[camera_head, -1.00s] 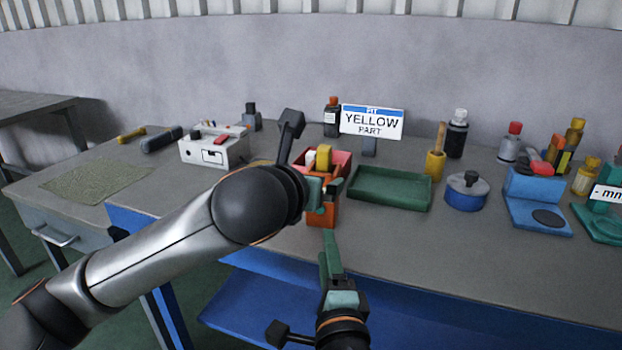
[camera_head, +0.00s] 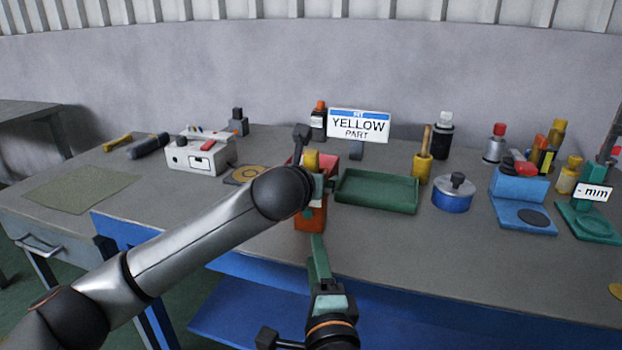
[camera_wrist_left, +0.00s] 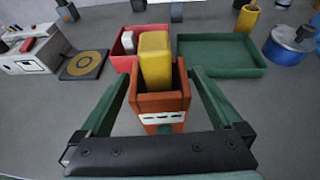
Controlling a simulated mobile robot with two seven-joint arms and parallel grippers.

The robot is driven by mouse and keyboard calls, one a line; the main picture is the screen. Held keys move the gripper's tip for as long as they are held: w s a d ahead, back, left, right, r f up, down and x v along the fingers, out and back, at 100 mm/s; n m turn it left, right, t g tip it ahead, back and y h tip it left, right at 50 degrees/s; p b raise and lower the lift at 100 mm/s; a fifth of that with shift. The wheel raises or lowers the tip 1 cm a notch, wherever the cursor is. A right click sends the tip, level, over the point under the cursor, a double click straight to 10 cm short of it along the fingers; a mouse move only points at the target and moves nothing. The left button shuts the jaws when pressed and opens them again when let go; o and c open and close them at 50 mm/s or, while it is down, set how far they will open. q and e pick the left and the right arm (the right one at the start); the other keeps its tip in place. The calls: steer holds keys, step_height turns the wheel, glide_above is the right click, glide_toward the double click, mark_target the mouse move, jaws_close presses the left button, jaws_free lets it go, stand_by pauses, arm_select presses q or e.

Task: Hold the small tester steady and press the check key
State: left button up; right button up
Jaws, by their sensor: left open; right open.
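An orange upright holder (camera_head: 311,219) stands near the front edge of the bench, with a yellow block (camera_wrist_left: 155,60) sticking up out of its top. The holder also shows in the left wrist view (camera_wrist_left: 160,105), with a pale label on its face. My left gripper (camera_wrist_left: 162,80) is open, its green fingers on either side of the holder with gaps visible. My right gripper (camera_head: 318,240) is open, pointing up just below the holder. A white box (camera_head: 200,155) with a red key and a small window stands to the left; I cannot tell which thing is the tester.
A red bin (camera_wrist_left: 125,45) is behind the holder and a green tray (camera_head: 377,190) to its right. A sign (camera_head: 358,126) reads "YELLOW PART". Bottles and a blue stand (camera_head: 520,187) fill the right side.

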arm_select(q)
steer(key=c, duration=1.5)
stand_by(0.5)
arm_select(e)
jaws_close()
stand_by(1.6)
